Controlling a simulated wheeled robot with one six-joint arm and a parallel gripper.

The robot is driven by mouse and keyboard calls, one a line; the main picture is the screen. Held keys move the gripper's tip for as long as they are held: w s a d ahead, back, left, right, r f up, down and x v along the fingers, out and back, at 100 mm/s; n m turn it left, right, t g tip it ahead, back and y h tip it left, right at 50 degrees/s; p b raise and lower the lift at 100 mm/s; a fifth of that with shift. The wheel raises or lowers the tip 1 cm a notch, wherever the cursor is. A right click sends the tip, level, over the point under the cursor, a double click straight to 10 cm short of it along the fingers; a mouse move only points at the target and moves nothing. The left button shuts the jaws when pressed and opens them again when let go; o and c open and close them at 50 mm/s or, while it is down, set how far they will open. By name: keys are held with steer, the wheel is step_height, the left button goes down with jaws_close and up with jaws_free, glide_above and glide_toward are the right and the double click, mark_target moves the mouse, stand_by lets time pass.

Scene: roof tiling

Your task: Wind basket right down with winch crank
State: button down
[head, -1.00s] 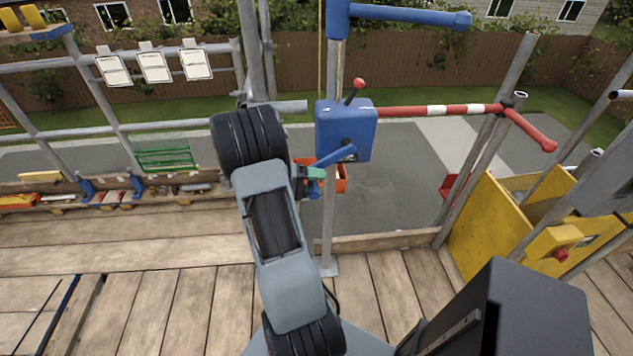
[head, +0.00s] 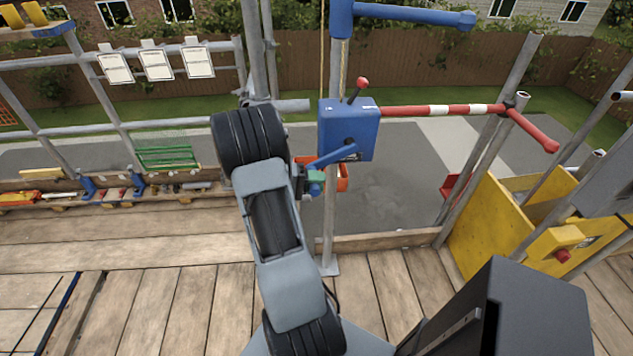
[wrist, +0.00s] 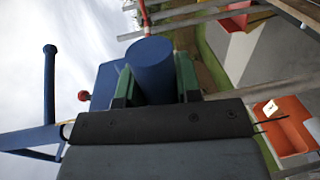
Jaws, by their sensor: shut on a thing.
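The blue winch box (head: 347,130) is on the upright mast, with a red-knobbed lever on top. Its blue crank arm (head: 332,156) slants down and left to my gripper (head: 314,182). In the wrist view, my gripper (wrist: 154,82) has its green jaws shut on both sides of the crank's blue round grip (wrist: 152,62). The orange-red basket (head: 342,178) hangs behind the mast, partly hidden by the mast and my gripper. The wrist view also shows an orange basket (wrist: 284,122) at right. How high it hangs is hard to tell.
A blue top arm (head: 415,13) and a red-and-white bar (head: 440,110) stick out rightward from around the mast. A yellow panel enclosure (head: 490,225) stands at right. A low toe board (head: 385,241) edges the wooden deck (head: 190,300). Grey paving (head: 400,180) lies below.

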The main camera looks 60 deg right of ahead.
step_height(320, 180, up, 2)
steer(key=shift+w+r+t+y, duration=0.1)
steer(key=shift+w+t+y, duration=0.05)
steer(key=shift+t+y, duration=0.3)
steer(key=c, duration=1.3)
jaws_free()
steer(key=o, duration=0.3)
steer(key=shift+s+d, duration=0.15)
steer(key=shift+s, duration=0.15)
steer(key=shift+o, duration=1)
steer(key=shift+w+f, duration=0.15)
steer(key=shift+f, duration=0.1)
steer(key=shift+w+a, duration=0.25)
steer(key=shift+a, duration=0.05)
steer(key=b+v, duration=0.1)
steer(key=v, duration=1.2)
steer(key=shift+r+b, duration=0.2)
steer(key=shift+b, duration=0.2)
steer(key=shift+a, duration=0.1)
